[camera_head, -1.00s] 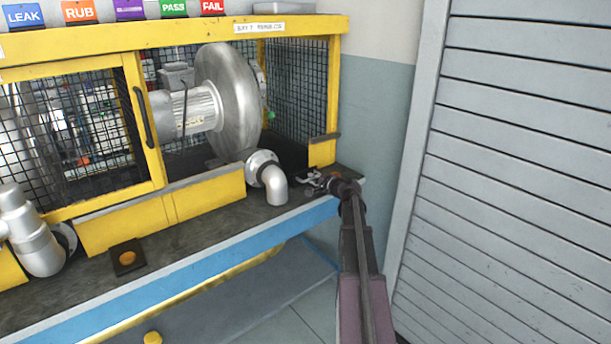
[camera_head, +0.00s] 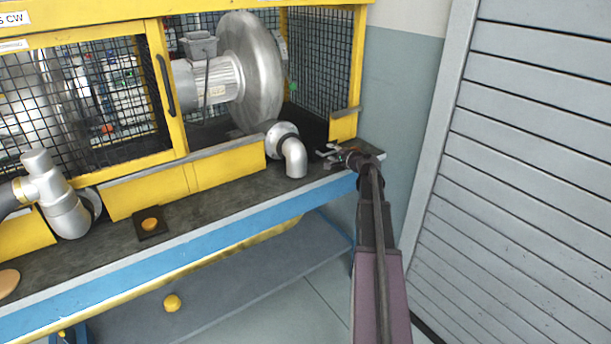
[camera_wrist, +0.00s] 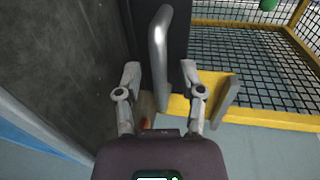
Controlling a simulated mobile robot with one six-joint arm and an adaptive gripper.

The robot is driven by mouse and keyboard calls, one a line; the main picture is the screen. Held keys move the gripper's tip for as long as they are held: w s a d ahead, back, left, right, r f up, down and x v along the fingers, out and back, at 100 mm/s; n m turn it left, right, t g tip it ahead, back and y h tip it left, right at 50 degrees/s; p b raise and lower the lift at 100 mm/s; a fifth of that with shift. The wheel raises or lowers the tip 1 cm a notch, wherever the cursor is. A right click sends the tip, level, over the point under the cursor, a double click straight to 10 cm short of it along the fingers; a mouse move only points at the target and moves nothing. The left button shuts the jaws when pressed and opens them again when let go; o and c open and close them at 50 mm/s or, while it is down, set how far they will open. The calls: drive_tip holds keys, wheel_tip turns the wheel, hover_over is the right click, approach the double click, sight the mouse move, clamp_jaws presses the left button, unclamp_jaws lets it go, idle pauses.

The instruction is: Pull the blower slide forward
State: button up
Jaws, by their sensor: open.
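The silver blower (camera_head: 250,75) with its motor sits inside the yellow mesh cage. The dark floor under it (camera_head: 312,126) runs to the cage's open front; I cannot tell the slide's edges. A silver elbow pipe (camera_head: 294,155) sticks out in front of the blower. My gripper (camera_head: 326,152) is open, low over the bench's right end, just right of the elbow. In the wrist view a grey metal bar (camera_wrist: 160,45), like a handle, stands between the open fingers of my gripper (camera_wrist: 160,78). I cannot tell whether they touch it. In the head view this bar is not clear.
The yellow cage corner (camera_head: 343,127) is close behind my gripper, and its yellow panel (camera_wrist: 218,85) is right of the fingers in the wrist view. The dark bench top (camera_head: 215,195) holds an orange button (camera_head: 150,224) and another pipe (camera_head: 60,200). A ribbed shutter (camera_head: 530,170) stands right.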

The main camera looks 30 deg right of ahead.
sight(322, 146)
drive_tip(key=shift+w, duration=0.75)
drive_tip(key=x, duration=0.4)
drive_tip(key=shift+w+r, duration=0.1)
drive_tip(key=shift+r, duration=0.3)
drive_tip(key=a+p+v, duration=0.1)
drive_tip(key=p+v, duration=0.2)
drive_tip(key=v, duration=1.1)
drive_tip(key=s+a+n+g+y+p, duration=0.1)
drive_tip(key=s+a+n+g+p, duration=0.1)
drive_tip(key=a, duration=0.6)
drive_tip(key=s+a+n+g+y+p, duration=0.2)
drive_tip(key=a+n+g+p, duration=0.3)
drive_tip(key=a, duration=0.4)
drive_tip(key=s+a+n+g+y+p, duration=0.2)
drive_tip(key=s+a+n+g+p, duration=0.1)
drive_tip(key=a, duration=0.5)
drive_tip(key=shift+s+a+r+n+g+p, duration=0.3)
drive_tip(key=shift+s+r+g+p, duration=0.1)
drive_tip(key=shift+s+g+p, duration=0.25)
drive_tip(key=shift+d, duration=0.1)
